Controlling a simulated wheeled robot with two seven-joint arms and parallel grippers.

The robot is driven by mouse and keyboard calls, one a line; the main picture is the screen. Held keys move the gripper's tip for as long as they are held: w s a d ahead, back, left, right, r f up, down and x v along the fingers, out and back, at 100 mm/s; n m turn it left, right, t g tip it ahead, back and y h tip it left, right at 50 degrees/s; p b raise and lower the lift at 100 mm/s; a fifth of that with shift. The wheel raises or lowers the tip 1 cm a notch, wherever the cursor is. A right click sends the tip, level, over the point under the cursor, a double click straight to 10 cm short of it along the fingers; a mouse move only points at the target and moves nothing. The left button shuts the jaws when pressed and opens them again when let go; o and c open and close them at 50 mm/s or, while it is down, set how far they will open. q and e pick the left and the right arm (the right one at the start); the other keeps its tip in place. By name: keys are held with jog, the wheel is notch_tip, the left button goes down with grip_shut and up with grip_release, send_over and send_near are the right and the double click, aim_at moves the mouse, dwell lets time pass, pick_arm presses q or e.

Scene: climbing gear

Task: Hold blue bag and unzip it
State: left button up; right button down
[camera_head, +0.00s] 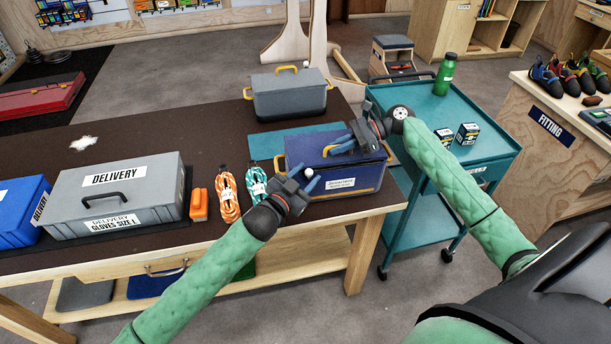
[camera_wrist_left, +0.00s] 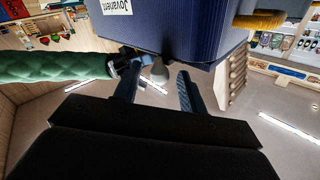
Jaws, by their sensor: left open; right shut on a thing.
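The blue bag (camera_head: 349,187), boxy with a white label and yellow side handles, stands near the table's front right edge. My right gripper (camera_head: 337,147) is shut at the bag's top; the exact spot it grips is hard to make out. My left gripper (camera_head: 303,174) is open at the bag's front left. A small pale round piece (camera_head: 309,172), perhaps the zip pull, shows by its fingers. In the left wrist view, the bag (camera_wrist_left: 175,30) fills the upper middle and the open fingers (camera_wrist_left: 157,88) point toward its edge. I cannot tell whether the zip is open.
A grey bag (camera_head: 290,97) stands behind on the table (camera_head: 130,135). To the left are orange and teal rope coils (camera_head: 229,194), an orange block (camera_head: 199,204) and a grey delivery box (camera_head: 118,198). A teal cart (camera_head: 420,112) with a green bottle (camera_head: 445,74) stands close on the right.

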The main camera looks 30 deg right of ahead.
pick_arm(q)
jog(key=shift+d, duration=0.15)
jog(key=shift+c, duration=0.4)
grip_shut()
jog(key=shift+d, duration=0.1)
jog(key=s+d, duration=0.2)
jog(key=d, duration=0.7)
jog(key=shift+s+d, duration=0.15)
jog(key=shift+s, duration=0.25)
jog(key=shift+o, duration=0.4)
grip_release()
